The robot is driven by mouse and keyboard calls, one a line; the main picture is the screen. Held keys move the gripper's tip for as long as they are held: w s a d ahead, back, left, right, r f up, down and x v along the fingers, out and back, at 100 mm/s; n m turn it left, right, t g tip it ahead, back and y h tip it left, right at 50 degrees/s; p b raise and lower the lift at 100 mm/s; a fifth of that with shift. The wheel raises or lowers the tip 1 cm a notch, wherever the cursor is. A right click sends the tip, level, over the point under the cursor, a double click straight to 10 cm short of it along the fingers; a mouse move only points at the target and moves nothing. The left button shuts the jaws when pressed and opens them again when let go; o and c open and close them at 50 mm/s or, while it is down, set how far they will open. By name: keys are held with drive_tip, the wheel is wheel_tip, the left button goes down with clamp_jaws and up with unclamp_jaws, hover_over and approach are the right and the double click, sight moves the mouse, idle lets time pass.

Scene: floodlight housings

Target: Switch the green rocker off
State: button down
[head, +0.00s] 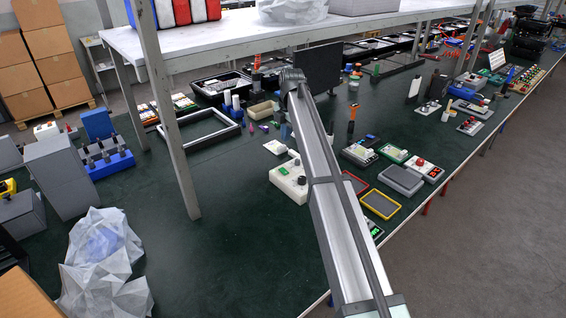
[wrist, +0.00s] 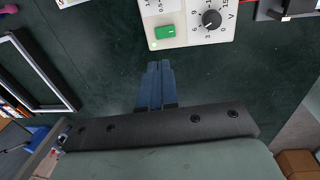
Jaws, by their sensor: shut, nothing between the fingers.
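The green rocker (wrist: 166,31) sits on the front part of a white power supply panel (wrist: 190,36) in the wrist view, left of a black dial knob (wrist: 211,18) with a printed scale. A small round light spot shows on the panel at its near left corner. My gripper (wrist: 160,66) is shut and empty, its blue fingers side by side, short of the panel's near edge and apart from the rocker in the picture. In the head view the white panel (head: 285,184) stands on the table beside my arm; the gripper itself is hidden there.
Dark green table (wrist: 90,65) lies bare around the fingers. A dark open frame (wrist: 45,75) lies at the left in the wrist view. In the head view a yellow-rimmed tray (head: 380,204) and a grey-topped box (head: 401,180) lie right of my arm. A shelf post (head: 170,120) rises at the left.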

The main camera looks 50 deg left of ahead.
sight(285, 172)
drive_tip(key=f, duration=0.4)
drive_tip(key=a+f, duration=0.1)
drive_tip(key=f, duration=0.9)
drive_tip(key=shift+a, duration=0.3)
drive_tip(key=shift+a+f, duration=0.15)
drive_tip(key=shift+f, duration=0.05)
drive_tip(key=shift+d, duration=0.25)
drive_tip(key=shift+d, duration=0.7)
drive_tip(key=shift+r, duration=0.1)
drive_tip(key=shift+r, duration=0.5)
wheel_tip(285, 172, up, 13)
drive_tip(key=d, duration=0.1)
drive_tip(key=shift+d, duration=0.25)
